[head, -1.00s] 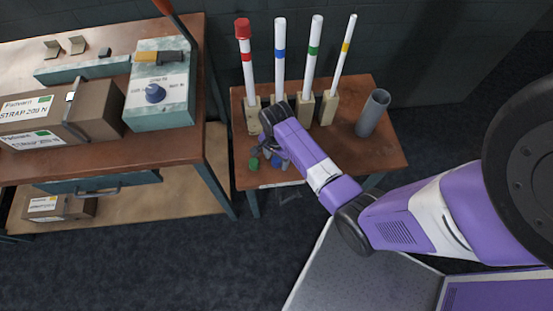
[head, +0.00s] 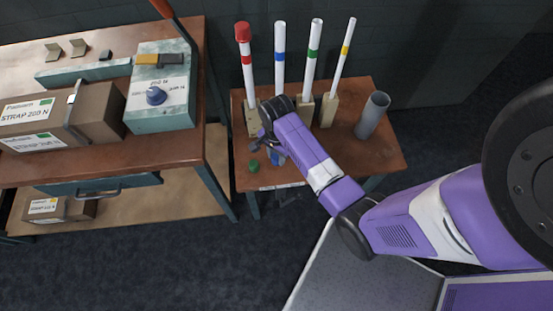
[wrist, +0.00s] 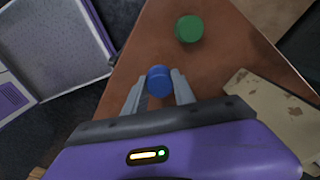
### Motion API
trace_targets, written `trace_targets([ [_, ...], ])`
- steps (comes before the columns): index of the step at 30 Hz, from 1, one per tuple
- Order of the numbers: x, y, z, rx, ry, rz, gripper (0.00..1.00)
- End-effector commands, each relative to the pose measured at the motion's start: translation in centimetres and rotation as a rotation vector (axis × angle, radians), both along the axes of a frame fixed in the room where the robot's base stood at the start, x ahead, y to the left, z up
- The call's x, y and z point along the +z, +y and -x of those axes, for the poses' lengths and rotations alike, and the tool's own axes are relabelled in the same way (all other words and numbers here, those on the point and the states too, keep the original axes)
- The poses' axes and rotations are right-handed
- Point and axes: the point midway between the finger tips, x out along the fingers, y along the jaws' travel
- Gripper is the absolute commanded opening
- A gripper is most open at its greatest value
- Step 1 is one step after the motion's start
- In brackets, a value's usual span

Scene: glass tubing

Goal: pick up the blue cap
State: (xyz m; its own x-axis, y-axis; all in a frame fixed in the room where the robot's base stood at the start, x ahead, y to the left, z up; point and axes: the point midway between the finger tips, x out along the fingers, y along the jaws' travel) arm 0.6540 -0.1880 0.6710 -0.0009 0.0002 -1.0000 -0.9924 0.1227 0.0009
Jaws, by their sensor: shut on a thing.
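The blue cap (wrist: 159,80) sits between the two fingers of my gripper (wrist: 158,88) in the wrist view, and the fingers are shut on it. In the head view my gripper (head: 264,145) is over the left front part of the small table, partly hidden by my own wrist. A bit of blue shows beside it there, too small to make out well. Whether the cap touches the table cannot be told.
A green cap (wrist: 189,28) stands on the small table (head: 330,165), apart from my gripper. Upright tubes with red (head: 247,60), blue, green and yellow bands stand in blocks behind. A grey cup (head: 372,115) is at right. A workbench (head: 70,160) is at left.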

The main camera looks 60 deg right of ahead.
Motion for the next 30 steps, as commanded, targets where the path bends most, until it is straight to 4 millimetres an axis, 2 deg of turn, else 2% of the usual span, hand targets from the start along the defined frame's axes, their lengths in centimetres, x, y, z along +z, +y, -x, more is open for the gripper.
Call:
trace_targets([
  [3, 3.6, 0.0, -0.2, 0.002, -0.006, 0.004, 0.0],
  [9, 9.3, 0.0, -0.2, 0.002, -0.006, 0.003, 0.0],
  [17, 14.7, 0.0, -0.1, 0.001, -0.003, 0.001, 0.0],
  [22, 16.1, 0.0, 0.0, 0.0, -0.001, 0.0, 0.0],
  [30, 16.3, 0.0, 0.0, 0.0, -0.001, 0.0, 0.0],
])
